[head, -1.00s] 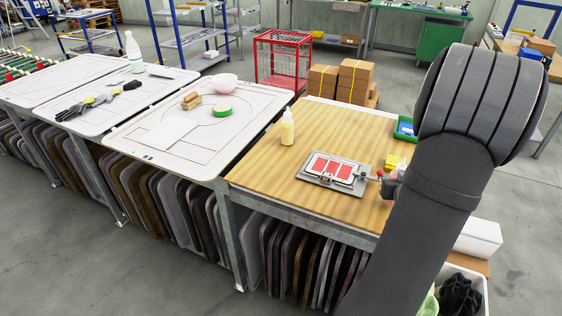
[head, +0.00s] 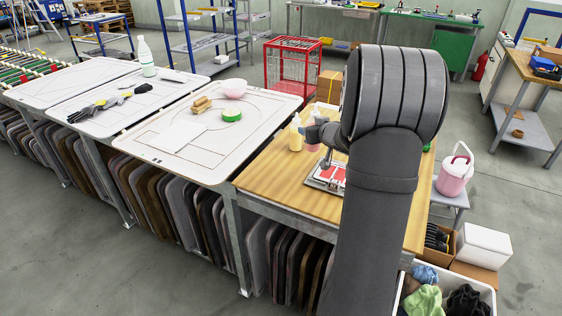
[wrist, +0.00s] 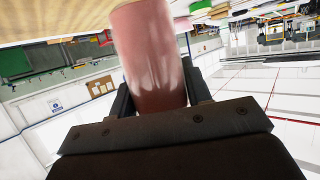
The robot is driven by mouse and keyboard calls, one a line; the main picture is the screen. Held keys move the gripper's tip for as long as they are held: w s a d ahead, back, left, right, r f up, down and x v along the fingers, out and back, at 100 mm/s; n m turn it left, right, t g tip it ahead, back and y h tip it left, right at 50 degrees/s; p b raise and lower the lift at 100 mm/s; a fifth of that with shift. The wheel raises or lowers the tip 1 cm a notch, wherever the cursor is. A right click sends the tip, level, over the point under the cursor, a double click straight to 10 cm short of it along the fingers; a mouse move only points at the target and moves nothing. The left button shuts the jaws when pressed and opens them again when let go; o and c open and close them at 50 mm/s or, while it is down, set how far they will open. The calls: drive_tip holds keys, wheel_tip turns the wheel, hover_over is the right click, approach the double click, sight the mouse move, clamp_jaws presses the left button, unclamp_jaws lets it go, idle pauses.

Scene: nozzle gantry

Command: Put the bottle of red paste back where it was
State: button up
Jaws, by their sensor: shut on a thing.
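The bottle of red paste (wrist: 150,55) fills the upper middle of the wrist view, pinkish with streaked sides. My gripper (wrist: 160,92) is shut on it, with a dark finger on each side. In the head view, a small pink part of the bottle (head: 312,147) shows below my gripper (head: 318,136), beside a bottle of pale yellow paste (head: 296,134) on the wooden table (head: 270,175). I cannot tell whether the held bottle touches the table. The red printing plate (head: 325,173) lies in front, partly hidden by my arm.
A pink lidded bucket (head: 455,172) stands right of the wooden table. The table's left front part is clear.

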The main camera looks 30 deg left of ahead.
drive_tip(key=shift+s+a+f, duration=0.15)
drive_tip(key=shift+a+f, duration=2.5)
drive_tip(key=shift+a, duration=0.15)
drive_tip(key=shift+s+a+f, duration=0.15)
drive_tip(key=shift+a+f, duration=2.5)
drive_tip(key=shift+a, duration=0.1)
drive_tip(key=shift+f, duration=0.15)
drive_tip(key=o, duration=0.7)
drive_tip(key=shift+r, duration=0.2)
drive_tip(key=v, duration=1.2)
